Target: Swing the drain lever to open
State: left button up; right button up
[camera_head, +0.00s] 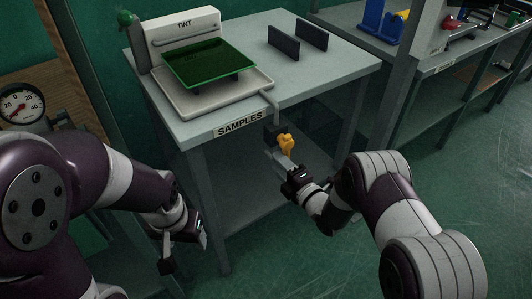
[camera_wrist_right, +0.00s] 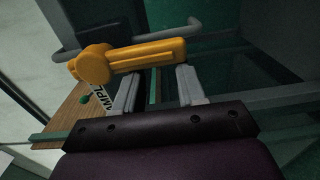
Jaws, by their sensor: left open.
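The drain lever (camera_head: 286,143) is a yellow-orange handle with a round hub, below the front edge of the SAMPLES table at the end of a grey pipe. In the right wrist view the lever (camera_wrist_right: 145,57) lies nearly level across the picture, its hub to the left. My right gripper (camera_head: 281,164) is just below the lever. Its two grey fingers stand apart in the wrist view (camera_wrist_right: 157,85), with the lever across their tips; I cannot tell whether they touch it. My left gripper (camera_head: 184,248) hangs low, left of the table legs, away from the lever, and is open.
On the table (camera_head: 330,70) stand a white tray (camera_head: 212,98) with a green-meshed frame (camera_head: 210,62), a TINT box (camera_head: 184,38) and two dark upright plates (camera_head: 298,40). A gauge (camera_head: 20,106) is at the left. The floor (camera_head: 440,150) at right is clear.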

jog(key=p+v, duration=0.1)
jog(key=v, duration=0.6)
jog(key=shift+d+r+p, duration=0.15)
jog(key=shift+d+p, duration=0.05)
jog(key=shift+p, duration=0.2)
jog(key=shift+w, duration=0.15)
